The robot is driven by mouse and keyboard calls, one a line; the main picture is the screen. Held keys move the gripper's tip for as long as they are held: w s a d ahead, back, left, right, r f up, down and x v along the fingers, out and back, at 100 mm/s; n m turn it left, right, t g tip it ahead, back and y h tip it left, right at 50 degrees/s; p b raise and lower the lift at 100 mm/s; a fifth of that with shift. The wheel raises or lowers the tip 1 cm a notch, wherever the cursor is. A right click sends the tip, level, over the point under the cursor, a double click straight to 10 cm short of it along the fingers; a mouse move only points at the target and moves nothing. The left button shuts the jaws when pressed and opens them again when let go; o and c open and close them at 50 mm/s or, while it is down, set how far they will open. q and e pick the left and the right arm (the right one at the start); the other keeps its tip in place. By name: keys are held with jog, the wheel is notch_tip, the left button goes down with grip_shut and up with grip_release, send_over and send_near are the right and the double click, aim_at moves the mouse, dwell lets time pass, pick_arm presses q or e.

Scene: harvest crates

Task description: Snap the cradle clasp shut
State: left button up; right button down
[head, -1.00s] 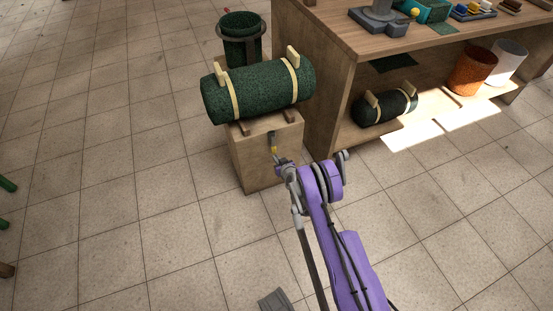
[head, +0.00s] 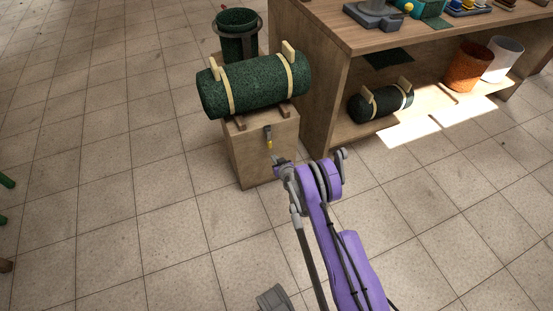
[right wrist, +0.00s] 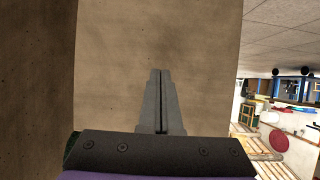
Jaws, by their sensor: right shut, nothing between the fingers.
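The cradle is a wooden block (head: 257,165) with dark rests on top, and a dark green roll with two cream straps (head: 258,85) lies on it. The clasp (head: 267,133), a small grey lever with a yellow tip, hangs on the block's front face near the top. Whether it is latched is too small to tell. My right gripper (head: 277,160) is just below and in front of the yellow tip, apart from it. In the right wrist view its fingers (right wrist: 160,72) are together and empty before a plain wooden face (right wrist: 195,45); the clasp does not show there. My left gripper is out of view.
A wooden workbench (head: 322,110) stands close to the right of the cradle, with a second green roll (head: 380,104) on its lower shelf. A dark green bin (head: 238,40) stands behind.

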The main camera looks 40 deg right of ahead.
pick_arm(q)
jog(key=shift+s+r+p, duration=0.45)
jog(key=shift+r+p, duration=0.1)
jog(key=shift+p, duration=0.15)
pick_arm(e)
jog(key=s+a+f, duration=0.1)
jog(key=s+f, duration=0.6)
jog(key=shift+s+a, duration=0.3)
jog(key=shift+a, duration=0.1)
